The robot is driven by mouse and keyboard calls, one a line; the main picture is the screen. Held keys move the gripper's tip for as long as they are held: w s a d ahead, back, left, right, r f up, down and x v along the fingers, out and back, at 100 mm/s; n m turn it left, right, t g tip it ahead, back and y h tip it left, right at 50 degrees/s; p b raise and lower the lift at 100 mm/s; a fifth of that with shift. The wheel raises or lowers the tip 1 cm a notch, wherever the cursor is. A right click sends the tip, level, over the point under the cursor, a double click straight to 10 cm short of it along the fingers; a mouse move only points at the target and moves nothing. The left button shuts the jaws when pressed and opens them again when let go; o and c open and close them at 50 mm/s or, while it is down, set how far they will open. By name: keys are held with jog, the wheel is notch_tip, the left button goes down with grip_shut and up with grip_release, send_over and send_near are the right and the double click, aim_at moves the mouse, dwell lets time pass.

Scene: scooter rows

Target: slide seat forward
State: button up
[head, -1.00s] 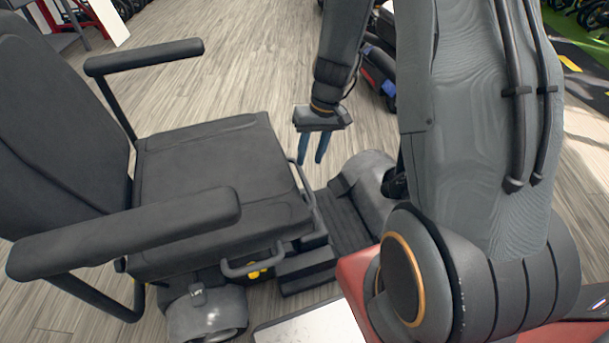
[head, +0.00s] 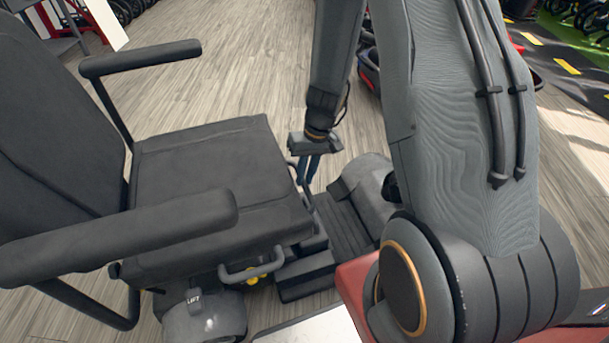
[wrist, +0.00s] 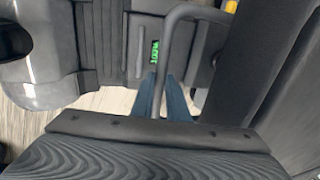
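The black padded seat (head: 205,165) belongs to a mobility scooter and has a backrest and two armrests. A grey looped bar (wrist: 172,50) runs along the seat's front edge. My gripper (head: 308,178) is at the far part of that front edge, pointing down. In the wrist view its two blue fingers (wrist: 161,92) stand on either side of the bar, close against it. They look shut on it. In the head view the fingers hide part of the bar.
A second grey handle (head: 252,268) sticks out below the seat's near front corner, beside a label reading LIFT (head: 194,300). The scooter's footboard (head: 345,225) and grey front housing (head: 365,180) lie right of the seat. Wooden floor (head: 230,75) is open behind.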

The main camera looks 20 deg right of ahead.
grip_shut()
jog(key=shift+d, duration=1.1)
jog(key=o, duration=0.7)
grip_release()
jog(key=shift+d, duration=0.2)
jog(key=shift+a, duration=0.1)
jog(key=shift+r, duration=0.1)
jog(key=r, duration=0.2)
jog(key=d+r+p, duration=0.1)
jog(key=r, duration=0.4)
jog(key=shift+d+r+p, duration=0.25)
jog(key=shift+p, duration=0.15)
jog(key=shift+s, duration=0.1)
